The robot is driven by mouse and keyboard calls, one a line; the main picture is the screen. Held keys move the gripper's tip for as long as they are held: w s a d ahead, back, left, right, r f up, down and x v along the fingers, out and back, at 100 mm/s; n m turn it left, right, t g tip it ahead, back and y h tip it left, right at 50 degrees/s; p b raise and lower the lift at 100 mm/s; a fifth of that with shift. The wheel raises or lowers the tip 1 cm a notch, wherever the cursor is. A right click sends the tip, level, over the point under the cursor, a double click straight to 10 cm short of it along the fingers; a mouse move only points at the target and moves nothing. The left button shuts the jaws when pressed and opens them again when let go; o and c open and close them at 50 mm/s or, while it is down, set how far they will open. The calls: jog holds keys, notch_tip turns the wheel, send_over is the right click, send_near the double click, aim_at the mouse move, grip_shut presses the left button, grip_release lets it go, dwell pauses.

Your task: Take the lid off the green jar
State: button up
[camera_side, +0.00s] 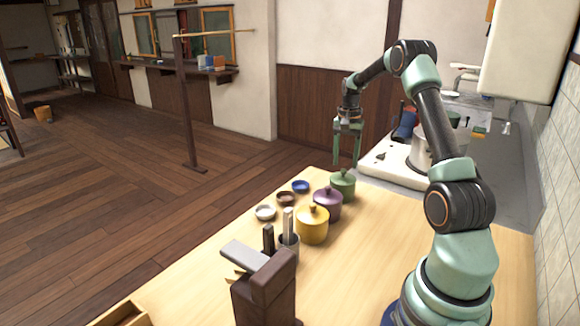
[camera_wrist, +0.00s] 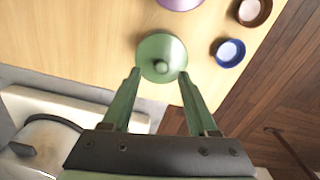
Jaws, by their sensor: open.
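The green jar (camera_side: 343,187) stands upright on the wooden table at the far end of a row of three jars. Its green lid (camera_wrist: 163,58) with a round knob is on it, seen from above in the wrist view. My gripper (camera_side: 346,163) is open and points down above the jar in the side view. In the wrist view the two fingertips of my gripper (camera_wrist: 159,73) are on either side of the lid, apart from each other, with nothing held. I cannot tell how high the tips are above the lid.
A purple jar (camera_side: 327,204) and a yellow jar (camera_side: 312,224) stand close beside the green one. Small blue (camera_side: 300,187), brown (camera_side: 285,198) and white (camera_side: 265,212) bowls lie left of them. A stove with a pot (camera_side: 424,151) is behind right.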

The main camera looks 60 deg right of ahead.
aim_at(344, 170)
jog(key=shift+a+f, duration=0.2)
jog(key=shift+f, duration=1.6)
grip_shut()
jog(key=shift+r, duration=0.15)
